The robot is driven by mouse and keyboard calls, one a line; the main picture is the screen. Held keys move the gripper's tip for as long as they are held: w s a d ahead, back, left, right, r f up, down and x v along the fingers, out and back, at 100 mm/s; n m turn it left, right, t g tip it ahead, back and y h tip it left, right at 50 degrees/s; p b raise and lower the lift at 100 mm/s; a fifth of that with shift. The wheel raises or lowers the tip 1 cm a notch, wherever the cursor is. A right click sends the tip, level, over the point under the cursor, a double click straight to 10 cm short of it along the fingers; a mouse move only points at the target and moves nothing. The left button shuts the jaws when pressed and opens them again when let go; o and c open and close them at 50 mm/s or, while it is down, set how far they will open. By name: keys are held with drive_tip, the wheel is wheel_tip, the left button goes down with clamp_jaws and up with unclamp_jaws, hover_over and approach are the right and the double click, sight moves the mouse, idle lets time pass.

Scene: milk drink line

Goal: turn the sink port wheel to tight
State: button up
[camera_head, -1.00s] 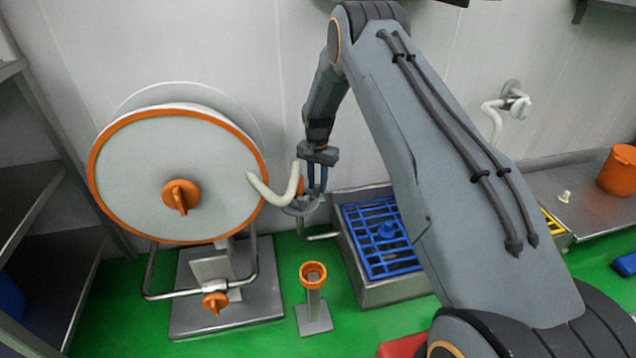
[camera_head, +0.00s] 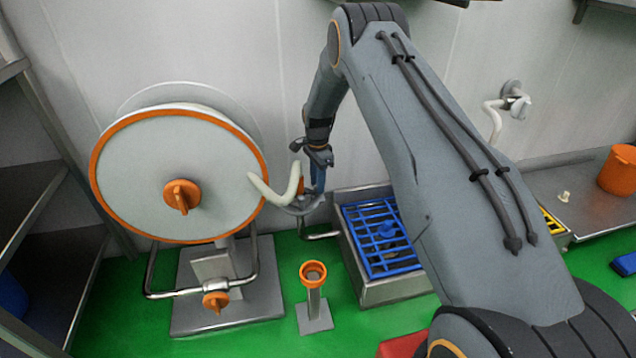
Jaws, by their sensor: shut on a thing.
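The sink port wheel (camera_head: 299,211) is a small grey metal wheel beside the left edge of the sink with the blue grid. It is partly hidden by my gripper and by the end of a white hose. My gripper (camera_head: 318,190), with blue fingers, points down from above and is shut on the wheel's right side. The fingertips are small and hard to make out. The white hose (camera_head: 289,190) runs from the reel to an orange part just behind the wheel.
A large hose reel (camera_head: 130,190) with an orange rim stands at left. An orange-topped post (camera_head: 313,274) stands on the green floor in front. The sink (camera_head: 372,296) with a blue grid (camera_head: 378,240) is close on the right. A metal shelf borders the far left.

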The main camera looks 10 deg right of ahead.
idle(0.4)
drive_tip(key=o, duration=1)
drive_tip(key=shift+o, duration=0.2)
drive_tip(key=shift+r+p, duration=0.75)
drive_tip(key=shift+r, duration=3.15)
